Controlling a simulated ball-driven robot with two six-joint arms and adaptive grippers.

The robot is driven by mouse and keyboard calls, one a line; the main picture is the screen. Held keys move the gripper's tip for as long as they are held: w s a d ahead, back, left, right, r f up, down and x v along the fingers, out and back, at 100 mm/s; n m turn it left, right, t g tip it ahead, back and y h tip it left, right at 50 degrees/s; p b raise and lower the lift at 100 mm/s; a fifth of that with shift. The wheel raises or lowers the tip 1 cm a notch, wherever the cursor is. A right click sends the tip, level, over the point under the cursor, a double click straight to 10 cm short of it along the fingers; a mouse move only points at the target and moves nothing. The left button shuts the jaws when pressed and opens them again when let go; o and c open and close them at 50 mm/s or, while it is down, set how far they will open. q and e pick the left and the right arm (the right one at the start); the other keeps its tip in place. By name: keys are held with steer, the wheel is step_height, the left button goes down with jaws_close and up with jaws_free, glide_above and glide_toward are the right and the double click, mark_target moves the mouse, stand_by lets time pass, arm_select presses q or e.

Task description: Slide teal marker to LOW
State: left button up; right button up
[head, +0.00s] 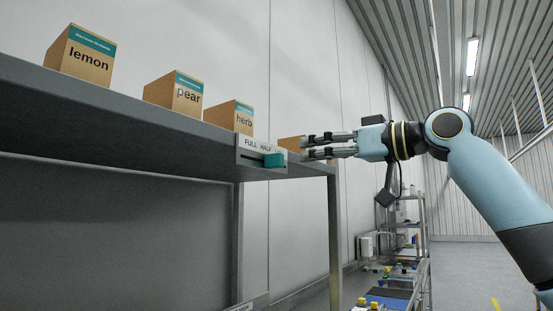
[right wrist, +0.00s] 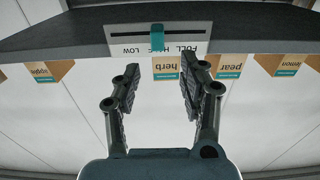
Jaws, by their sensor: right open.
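The teal marker (head: 274,160) sits on a pale label plate (head: 248,157) on the shelf's front edge. In the right wrist view, which is upside down, the marker (right wrist: 157,38) is on the dark slot, in front of the word HALF and partly covering it. LOW is to its left and FULL to its right on the plate (right wrist: 120,49). My right gripper (head: 304,148) is open and empty, just right of the marker and apart from it in the head view. In the wrist view its fingers (right wrist: 160,64) point at the marker. My left gripper is out of view.
Cardboard boxes stand on the grey shelf (head: 150,110): lemon (head: 80,54), pear (head: 174,93), herb (head: 230,117) and one partly behind my gripper (head: 290,143). A wire rack (head: 405,240) stands farther back. The space in front of the plate looks clear.

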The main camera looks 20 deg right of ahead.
mark_target(282, 157)
steer(key=p+x, duration=0.3)
steer(key=x, duration=0.6)
steer(key=shift+w, duration=0.1)
steer(key=shift+w+a+f, duration=0.15)
steer(key=shift+w+f, duration=0.05)
steer(key=shift+w, duration=0.2)
jaws_close()
